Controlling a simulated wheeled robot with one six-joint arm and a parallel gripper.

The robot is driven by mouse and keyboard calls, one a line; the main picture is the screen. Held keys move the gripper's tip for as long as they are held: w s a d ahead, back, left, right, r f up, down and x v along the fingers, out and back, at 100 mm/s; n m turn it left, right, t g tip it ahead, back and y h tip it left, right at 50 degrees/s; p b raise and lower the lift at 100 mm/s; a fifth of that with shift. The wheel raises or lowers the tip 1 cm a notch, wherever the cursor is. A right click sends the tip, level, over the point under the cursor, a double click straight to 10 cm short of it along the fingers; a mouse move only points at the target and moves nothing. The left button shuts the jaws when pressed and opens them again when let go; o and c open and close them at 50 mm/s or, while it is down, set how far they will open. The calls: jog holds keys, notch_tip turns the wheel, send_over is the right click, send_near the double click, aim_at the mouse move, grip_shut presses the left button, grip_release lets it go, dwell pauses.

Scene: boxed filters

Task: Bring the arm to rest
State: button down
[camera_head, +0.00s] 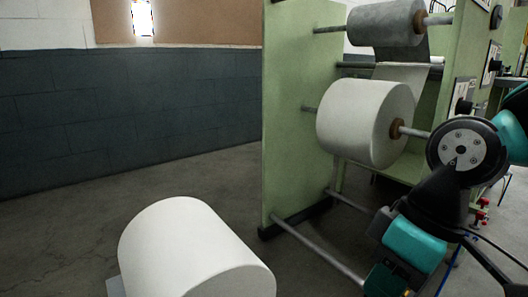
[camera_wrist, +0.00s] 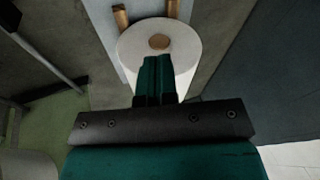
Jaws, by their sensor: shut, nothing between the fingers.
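My gripper (camera_wrist: 154,62) is shut and empty in the wrist view, its two teal fingers pressed together. In the head view my black and teal arm (camera_head: 440,205) is bent at the right side, beside the green machine. In the wrist view the fingers overlap the lower part of a white roll (camera_wrist: 188,55) with a brown core. I cannot tell how far they are from it. A large white roll (camera_head: 185,250) lies on its side at the bottom of the head view, probably the same one.
The green machine frame (camera_head: 285,110) holds a white roll (camera_head: 360,120) and a grey roll (camera_head: 380,22) on horizontal bars close to my arm. A lower bar (camera_head: 320,250) juts out near the arm. The floor (camera_head: 80,225) at left is clear up to the dark wall.

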jog(key=s+r+m, duration=0.2)
jog(key=s, duration=0.3)
notch_tip(320, 180, up, 37)
jog(key=p, duration=3.8)
jog(key=shift+w+d+r+t, duration=0.15)
jog(key=shift+d+t, duration=0.05)
jog(key=shift+t, duration=0.2)
